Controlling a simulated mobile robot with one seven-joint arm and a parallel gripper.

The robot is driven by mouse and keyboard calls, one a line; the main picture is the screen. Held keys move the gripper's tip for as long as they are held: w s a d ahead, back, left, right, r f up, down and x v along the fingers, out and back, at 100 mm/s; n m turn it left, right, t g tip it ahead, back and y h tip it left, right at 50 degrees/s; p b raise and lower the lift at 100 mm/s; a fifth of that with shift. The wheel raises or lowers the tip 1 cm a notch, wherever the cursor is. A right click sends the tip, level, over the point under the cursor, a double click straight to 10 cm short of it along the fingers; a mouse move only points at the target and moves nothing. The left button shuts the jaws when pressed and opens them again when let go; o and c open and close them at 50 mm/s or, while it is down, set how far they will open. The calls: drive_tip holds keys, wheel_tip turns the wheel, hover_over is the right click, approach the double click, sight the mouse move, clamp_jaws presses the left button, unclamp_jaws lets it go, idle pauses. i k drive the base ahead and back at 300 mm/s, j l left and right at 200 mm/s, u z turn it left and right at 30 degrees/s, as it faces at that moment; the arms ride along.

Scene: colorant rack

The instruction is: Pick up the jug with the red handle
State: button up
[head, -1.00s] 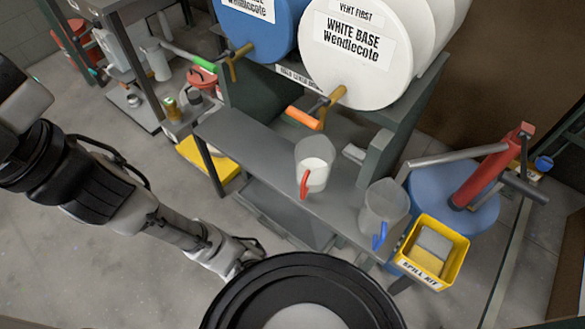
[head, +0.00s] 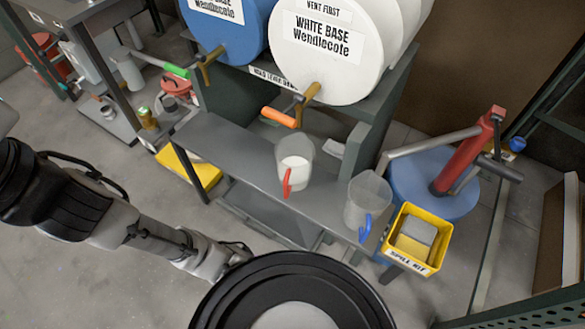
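The jug with the red handle (head: 294,165) is a clear jug with white liquid in it. It stands upright on the grey shelf (head: 225,150) below the white drum, its red handle facing me. A second clear jug with a blue handle (head: 367,198) stands to its right on the same shelf and looks empty. My arm reaches in from the left, and its far end (head: 222,262) is low and left of the jugs, well apart from both. My gripper's fingers are hidden or too small to make out.
The white drum (head: 320,60) and blue drum (head: 220,28) lie above the shelf. An orange-handled tap (head: 280,117) juts out close above the red-handled jug. A yellow spill kit bin (head: 425,225) and a blue barrel with a red pump (head: 468,155) stand right.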

sight(294, 154)
drive_tip(key=u, duration=1.05)
drive_tip(key=k+l+u, duration=0.15)
drive_tip(key=u, duration=0.2)
drive_tip(key=k+l+u, duration=0.2)
drive_tip(key=u, duration=0.15)
drive_tip(key=k+l, duration=0.5)
drive_tip(key=i+l, duration=0.35)
drive_tip(key=l, duration=0.1)
